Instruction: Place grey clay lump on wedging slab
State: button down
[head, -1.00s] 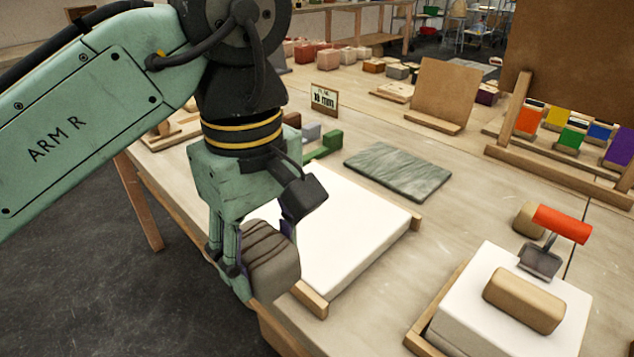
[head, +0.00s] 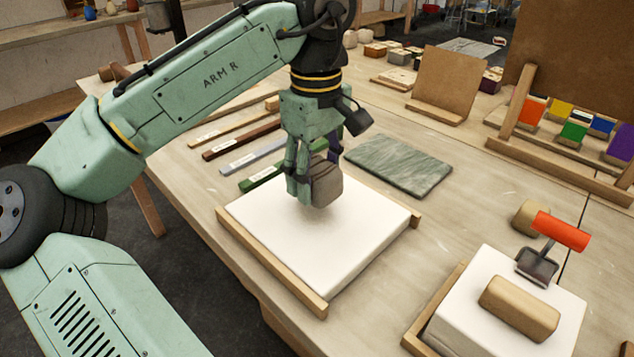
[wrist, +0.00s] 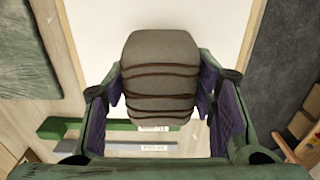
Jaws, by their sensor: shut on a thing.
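The grey clay lump (head: 327,184) is a rounded block with dark bands across it, which show in the wrist view (wrist: 161,80). My gripper (head: 308,190) is shut on its sides, with a finger on either side of it in the wrist view. The lump is over the back middle part of a broad white slab (head: 320,254) with wooden strips along its edges, which I take for the wedging slab. The slab also shows behind the lump in the wrist view (wrist: 217,30). Whether the lump touches the slab or hangs just above it, I cannot tell.
A grey-green stone slab (head: 399,165) lies behind the white slab. Labelled coloured strips, including a green one (head: 262,176), lie at the back left. At right, a second white block (head: 455,319) bears a tan clay block (head: 519,307) and a red-handled scraper (head: 560,231).

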aim_at(317, 165)
jog(key=shift+w, duration=0.15)
jog(key=shift+f+p, duration=0.35)
jog(key=shift+f, duration=1.4)
jog(key=shift+f, duration=0.2)
jog(key=c, duration=0.7)
grip_release()
jog(key=shift+r, duration=0.1)
notch_tip(317, 165, up, 12)
jog(key=shift+r+b, duration=0.15)
jog(key=shift+b, duration=0.2)
